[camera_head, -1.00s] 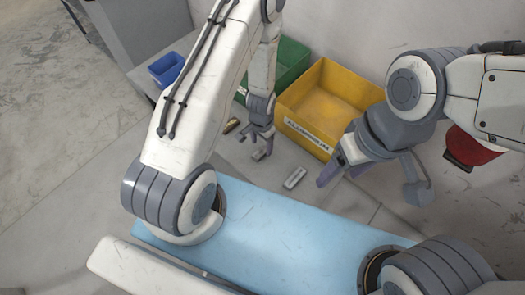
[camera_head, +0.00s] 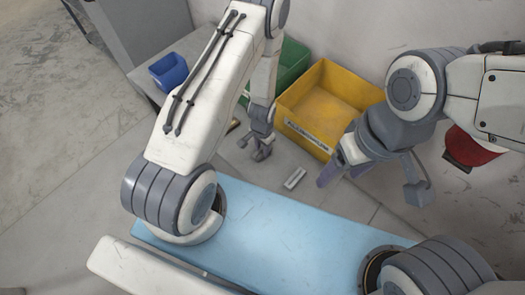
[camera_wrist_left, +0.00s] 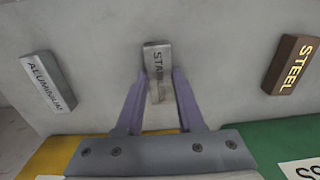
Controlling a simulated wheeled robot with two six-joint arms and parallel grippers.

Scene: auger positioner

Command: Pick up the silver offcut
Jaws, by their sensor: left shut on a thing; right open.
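A silver-grey block lettered "STA…" (camera_wrist_left: 157,62) sits between the fingers of my left gripper (camera_wrist_left: 160,88) in the left wrist view, the rest of its lettering hard to read. My left gripper (camera_head: 258,153) is shut on it low over the grey table in the head view, where the fingers mostly hide the block. Another light silver block, lettered "ALUMINIUM" (camera_wrist_left: 47,82), lies apart to the left in the wrist view; it also shows in the head view (camera_head: 294,178). My right gripper (camera_head: 343,173) is open and empty, right of that block.
A brown block lettered "STEEL" (camera_wrist_left: 291,64) lies at the wrist view's right. A yellow bin (camera_head: 325,105), a green bin (camera_head: 291,65) and a blue bin (camera_head: 167,71) stand behind. A red container (camera_head: 470,149) is at the right. A light-blue surface (camera_head: 290,235) is in front.

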